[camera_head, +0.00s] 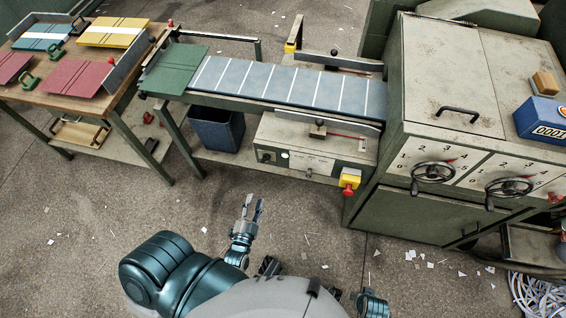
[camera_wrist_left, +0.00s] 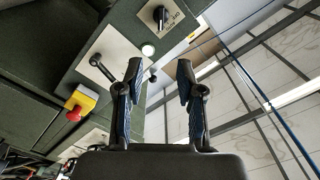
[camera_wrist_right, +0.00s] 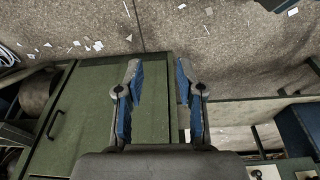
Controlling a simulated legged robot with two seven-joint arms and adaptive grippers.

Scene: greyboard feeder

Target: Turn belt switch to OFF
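The belt switch is a black rotary knob (camera_head: 266,157) at the left end of the control box below the conveyor belt. In the left wrist view the knob (camera_wrist_left: 160,15) sits on a pale label plate, near a round white lamp or button (camera_wrist_left: 148,50). I cannot read its setting. My left gripper (camera_head: 252,208) is open and empty, below and in front of the box in the head view, apart from the knob. My right gripper (camera_wrist_right: 158,70) is open and empty in its wrist view. Its fingers are not clear in the head view.
A yellow box with a red emergency button (camera_head: 349,182) is at the control box's right end. The belt (camera_head: 280,84) runs between a wooden table (camera_head: 93,105) and a green machine with handwheels (camera_head: 433,173). A blue bin (camera_head: 216,128) stands below. Paper scraps litter the floor.

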